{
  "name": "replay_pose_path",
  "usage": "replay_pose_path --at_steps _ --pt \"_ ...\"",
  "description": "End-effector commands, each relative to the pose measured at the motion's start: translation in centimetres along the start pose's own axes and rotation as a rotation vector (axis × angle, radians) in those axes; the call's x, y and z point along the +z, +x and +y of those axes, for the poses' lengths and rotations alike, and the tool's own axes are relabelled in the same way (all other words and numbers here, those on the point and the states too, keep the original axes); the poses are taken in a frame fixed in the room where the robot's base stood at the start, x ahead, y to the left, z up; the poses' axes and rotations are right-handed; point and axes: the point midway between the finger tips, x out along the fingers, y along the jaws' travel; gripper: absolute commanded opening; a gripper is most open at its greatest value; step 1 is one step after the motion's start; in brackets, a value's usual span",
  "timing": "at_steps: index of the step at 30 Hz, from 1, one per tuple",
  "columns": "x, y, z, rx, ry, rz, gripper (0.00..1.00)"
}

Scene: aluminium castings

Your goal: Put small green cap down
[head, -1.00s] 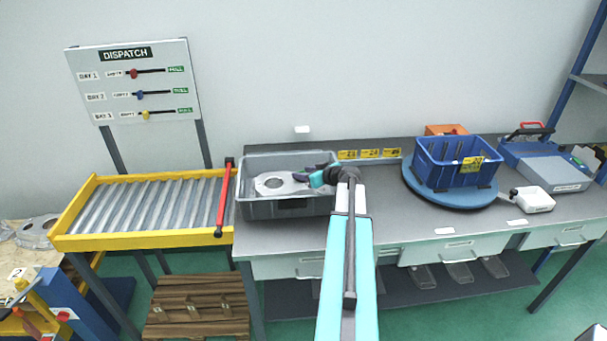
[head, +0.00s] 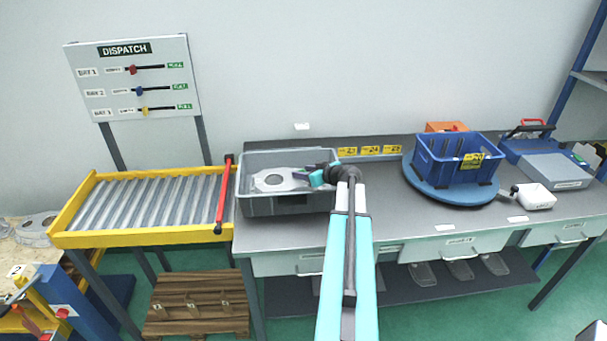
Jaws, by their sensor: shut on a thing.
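My gripper (head: 299,173) is over the right part of the grey tote (head: 275,207), at the left end of the workbench. Its dark fingers point left, close to a pale metal casting with a round hole (head: 272,181) inside the tote. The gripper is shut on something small. I cannot make out the small green cap itself; the fingers and the distance hide what they hold. I cannot tell whether the held thing touches the casting or the tote floor.
A yellow roller conveyor (head: 75,240) with a red bar (head: 223,195) adjoins the tote's left. A blue crate (head: 440,170) stands on a blue turntable (head: 425,186) to the right. The bench middle (head: 385,205) is clear.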

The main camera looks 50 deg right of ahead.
Motion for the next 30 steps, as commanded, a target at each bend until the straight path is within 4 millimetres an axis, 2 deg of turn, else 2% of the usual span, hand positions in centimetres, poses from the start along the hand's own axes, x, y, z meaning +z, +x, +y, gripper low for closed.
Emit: replay_pose_path --at_steps 25,26,28,30 --pt "1.2 0.4 -0.2 -0.004 0.002 -0.008 0.20" --pt "1.2 0.4 -0.2 -0.005 0.002 -0.008 0.43" --pt "1.2 0.4 -0.2 -0.004 0.003 -0.009 0.55" --pt "1.3 0.4 -0.1 -0.003 0.003 -0.009 0.59"
